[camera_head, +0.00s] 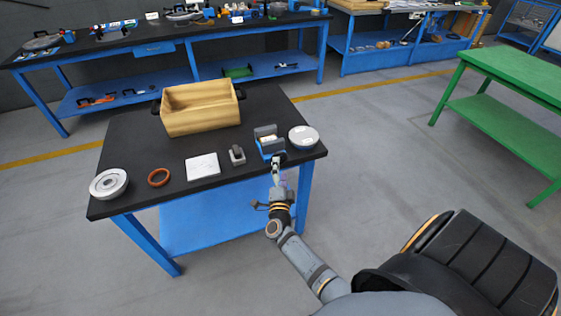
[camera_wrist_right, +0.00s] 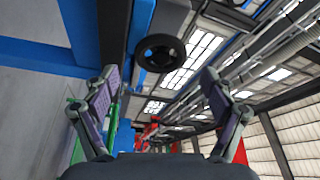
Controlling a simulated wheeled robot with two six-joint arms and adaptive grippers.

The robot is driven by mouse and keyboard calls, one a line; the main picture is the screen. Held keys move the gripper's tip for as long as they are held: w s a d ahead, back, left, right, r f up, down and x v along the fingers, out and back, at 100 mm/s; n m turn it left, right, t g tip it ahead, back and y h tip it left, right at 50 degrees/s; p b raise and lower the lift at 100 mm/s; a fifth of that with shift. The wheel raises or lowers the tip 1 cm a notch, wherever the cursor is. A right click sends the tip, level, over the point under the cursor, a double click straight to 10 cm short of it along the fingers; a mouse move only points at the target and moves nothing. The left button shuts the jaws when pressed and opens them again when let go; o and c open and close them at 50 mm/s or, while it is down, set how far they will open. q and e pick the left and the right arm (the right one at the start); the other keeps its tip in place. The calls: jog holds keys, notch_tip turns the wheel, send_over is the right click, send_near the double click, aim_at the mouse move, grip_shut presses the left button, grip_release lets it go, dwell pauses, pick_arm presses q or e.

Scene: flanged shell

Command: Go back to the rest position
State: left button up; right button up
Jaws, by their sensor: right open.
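My right gripper (camera_head: 278,168) is at the front right edge of the black-topped table (camera_head: 140,140), close to the blue and grey vise (camera_head: 269,143). In the right wrist view its two fingers (camera_wrist_right: 160,100) are spread, with nothing held between them. A dark round part with a hole (camera_wrist_right: 161,53) shows beyond the fingers; I cannot tell for certain what it belongs to. My left gripper is not in view. On the table stand a silver flanged round part (camera_head: 109,183), an orange-brown ring (camera_head: 159,177) and a grey disc (camera_head: 303,137).
A wooden box (camera_head: 200,118) with dark handles stands at the table's back. A pale square plate (camera_head: 202,167) and a small grey bracket (camera_head: 237,155) lie near the front. A green table (camera_head: 520,75) stands at right. Floor (camera_head: 380,150) right of the table is clear.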

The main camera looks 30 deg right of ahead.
jog(key=v, duration=0.2)
jog(key=shift+s+a, duration=0.15)
jog(key=shift+s, duration=0.1)
dwell(0.3)
jog(key=s+a+f+n+g+y, duration=0.25)
jog(key=s+f+n, duration=0.2)
jog(key=f, duration=0.55)
jog(key=s+a+f+n+g+y, duration=0.15)
jog(key=s+f+n+y, duration=0.3)
jog(key=f, duration=0.45)
jog(key=s+a+f+n+g+y, duration=0.1)
jog(key=s+a+f+n+y, duration=0.25)
jog(key=f+n, duration=0.45)
jog(key=s+d+f+n+g, duration=0.1)
jog(key=s+f+g, duration=0.2)
jog(key=s, duration=0.7)
jog(key=s+f+n+g, duration=0.2)
jog(key=s+f+g, duration=0.1)
jog(key=s+f, duration=0.4)
jog(key=s+d+f+n+g, duration=0.1)
jog(key=s+f, duration=0.4)
jog(key=s, duration=0.8)
jog(key=n+g, duration=0.1)
jog(key=g, duration=0.1)
jog(key=shift+s+d+f+g, duration=0.25)
jog(key=shift+d+g, duration=0.05)
